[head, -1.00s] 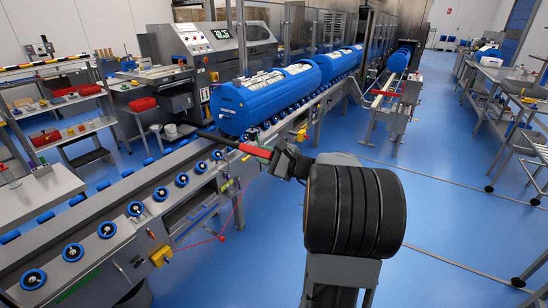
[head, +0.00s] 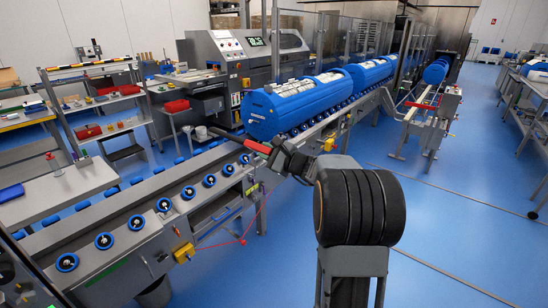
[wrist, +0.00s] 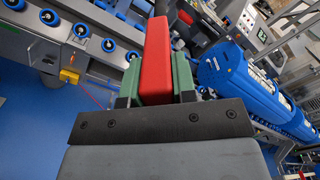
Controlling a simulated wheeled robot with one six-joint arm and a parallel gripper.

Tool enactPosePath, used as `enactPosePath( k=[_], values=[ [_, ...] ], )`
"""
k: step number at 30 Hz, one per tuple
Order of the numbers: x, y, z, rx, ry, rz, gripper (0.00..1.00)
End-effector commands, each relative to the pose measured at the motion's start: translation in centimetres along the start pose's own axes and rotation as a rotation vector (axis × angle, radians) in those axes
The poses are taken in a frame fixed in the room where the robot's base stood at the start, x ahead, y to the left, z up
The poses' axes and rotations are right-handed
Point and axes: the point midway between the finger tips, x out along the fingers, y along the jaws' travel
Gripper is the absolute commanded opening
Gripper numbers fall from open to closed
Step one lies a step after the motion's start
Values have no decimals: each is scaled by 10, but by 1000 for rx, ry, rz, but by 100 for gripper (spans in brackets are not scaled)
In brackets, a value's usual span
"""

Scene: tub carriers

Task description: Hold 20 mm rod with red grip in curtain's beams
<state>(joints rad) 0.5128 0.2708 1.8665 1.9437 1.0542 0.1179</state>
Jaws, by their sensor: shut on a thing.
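My gripper (head: 277,158) is shut on the red grip (head: 257,146) of the rod. The dark thin rod (head: 228,135) points left and away from me, over the roller conveyor and in front of the nearest blue tub. In the wrist view the red grip (wrist: 156,45) stands between the two green fingers of my gripper (wrist: 155,82). The rod's far part is hardly visible in the wrist view. I cannot make out the curtain's posts or beams for sure, nor whether the rod is in them.
A conveyor with blue rollers (head: 136,222) runs diagonally below the rod. Blue tubs (head: 285,112) lie on it farther back. Yellow boxes (head: 184,252) and a loose red cord (head: 243,241) are at its near side.

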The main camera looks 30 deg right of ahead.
Motion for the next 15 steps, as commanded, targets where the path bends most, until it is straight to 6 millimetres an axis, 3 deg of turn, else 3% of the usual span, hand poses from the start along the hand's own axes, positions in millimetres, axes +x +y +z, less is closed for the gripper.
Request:
enactPosePath(
  k=[15],
  values=[
    [52,0,0,1,-2,0,0]
  ],
)
